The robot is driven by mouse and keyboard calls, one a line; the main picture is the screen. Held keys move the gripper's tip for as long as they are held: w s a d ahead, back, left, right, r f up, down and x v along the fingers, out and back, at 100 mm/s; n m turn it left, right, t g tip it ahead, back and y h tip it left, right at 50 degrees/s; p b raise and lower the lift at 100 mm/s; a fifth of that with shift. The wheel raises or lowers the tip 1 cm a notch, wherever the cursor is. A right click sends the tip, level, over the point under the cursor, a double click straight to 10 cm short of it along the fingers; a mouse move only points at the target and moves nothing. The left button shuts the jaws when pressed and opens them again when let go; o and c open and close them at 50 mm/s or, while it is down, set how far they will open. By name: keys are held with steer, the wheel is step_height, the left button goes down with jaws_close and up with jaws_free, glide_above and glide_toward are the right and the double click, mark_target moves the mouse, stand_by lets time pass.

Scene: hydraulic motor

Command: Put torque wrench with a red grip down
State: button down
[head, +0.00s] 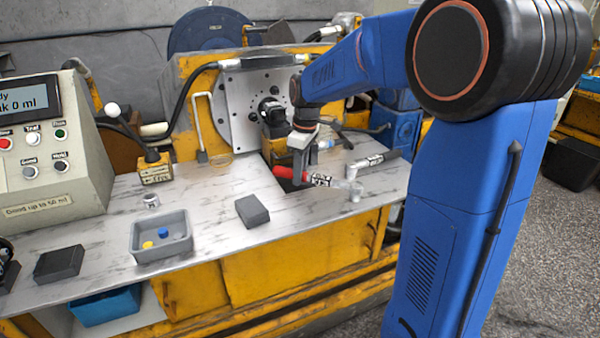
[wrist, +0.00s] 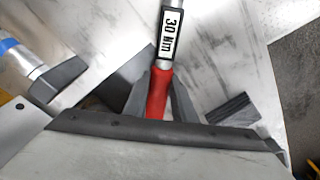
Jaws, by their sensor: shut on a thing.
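The torque wrench with a red grip (head: 290,174) is held in my gripper (head: 301,168). Its shaft with a black-and-white label points right, toward the bench's right end. In the wrist view the red grip (wrist: 158,92) sits between the two dark fingers of my gripper (wrist: 160,98), and the label reads 30 Nm. The wrench is low over the metal bench top (head: 215,190); I cannot tell whether it touches. Its far end is hard to make out in the head view.
A grey tray (head: 146,256) with a yellow and a blue piece stands front left. A dark block (head: 252,211) lies between tray and gripper. The control box (head: 45,150) is at far left.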

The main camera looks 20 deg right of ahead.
steer(key=c, duration=1.5)
jaws_free()
steer(key=shift+o, duration=0.2)
step_height(320, 180, up, 12)
steer(key=f, duration=0.1)
steer(key=s+f+m+t, duration=0.15)
steer(key=s+m, duration=0.35)
steer(key=s, duration=1.3)
steer(key=s+f+m+t, duration=0.2)
steer(key=s+f+m, duration=0.2)
steer(key=s+f, duration=0.5)
steer(key=s, duration=0.5)
steer(key=shift+s+a+t+h, duration=0.2)
steer(key=shift+s+t+h, duration=0.05)
steer(key=shift+t+h, duration=0.15)
steer(key=shift+o, duration=0.4)
